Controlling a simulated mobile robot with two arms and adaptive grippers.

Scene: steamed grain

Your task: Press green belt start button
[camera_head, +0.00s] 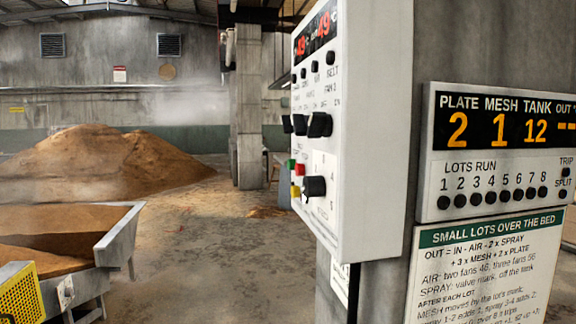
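The small green button (291,164) sits on the left edge of the front face of a white control box (375,130), seen at a steep angle. A red button (299,169) is just to its right and a yellow button (295,191) is below. A black knob (314,187) is beside the yellow button. Small lettering above the green button is too blurred to read surely. Neither of my grippers is in view.
A display panel (500,150) and a "small lots over the bed" sign (484,270) are on the right. A metal trough (117,238) with grain stands at lower left. A grain heap (110,160) lies behind. The floor (205,265) between trough and box is open.

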